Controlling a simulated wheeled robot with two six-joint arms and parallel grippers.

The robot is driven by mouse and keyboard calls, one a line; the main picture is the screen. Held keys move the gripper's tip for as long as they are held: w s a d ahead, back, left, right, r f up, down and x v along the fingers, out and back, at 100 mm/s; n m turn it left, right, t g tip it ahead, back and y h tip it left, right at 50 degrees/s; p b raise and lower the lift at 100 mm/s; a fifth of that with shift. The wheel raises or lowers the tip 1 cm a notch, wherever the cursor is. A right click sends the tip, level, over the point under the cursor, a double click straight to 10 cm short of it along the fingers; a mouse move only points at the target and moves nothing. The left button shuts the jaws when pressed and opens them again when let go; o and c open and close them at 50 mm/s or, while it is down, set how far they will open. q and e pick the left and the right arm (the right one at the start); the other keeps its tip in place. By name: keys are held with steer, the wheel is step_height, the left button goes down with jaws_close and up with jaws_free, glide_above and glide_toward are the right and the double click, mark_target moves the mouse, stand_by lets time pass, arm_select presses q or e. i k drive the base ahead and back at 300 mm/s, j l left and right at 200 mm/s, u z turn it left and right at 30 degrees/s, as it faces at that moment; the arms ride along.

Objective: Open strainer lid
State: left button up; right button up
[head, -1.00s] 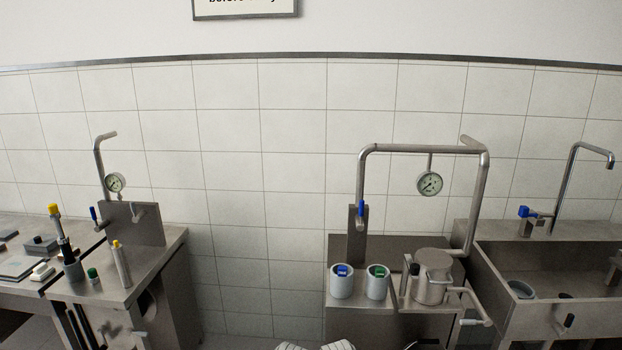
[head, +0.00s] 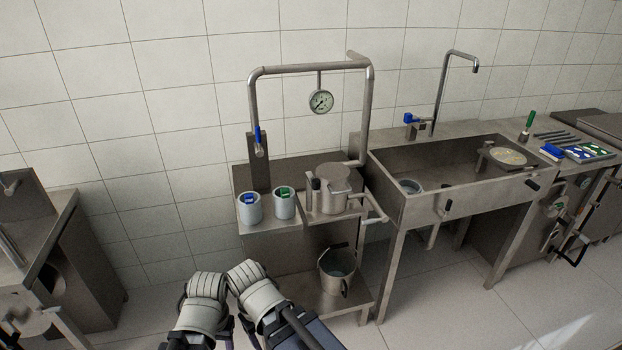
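The strainer, a round steel pot-like housing (head: 332,200), stands on the right part of the steel bench in the head view. Its flat round lid (head: 333,171) sits on top and looks closed. A dark clamp or handle shows at its left side. Both my arms reach in from the bottom of the picture, below and left of the strainer and well apart from it. Only pale rounded arm parts show; I cannot make out the fingers of either gripper.
Two grey cups with blue (head: 249,208) and green (head: 284,203) items stand left of the strainer. A pipe with a gauge (head: 321,101) arches above. A bucket (head: 337,271) stands on the lower shelf. A steel sink (head: 455,178) is at the right. Open floor lies in front.

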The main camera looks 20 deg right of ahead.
mark_target(334, 177)
steer(key=i+l+z, duration=0.15)
steer(key=l+z, duration=0.25)
steer(key=i+l+z, duration=0.2)
steer(key=z, duration=0.25)
steer(key=i+l+z, duration=0.2)
steer(key=z, duration=0.2)
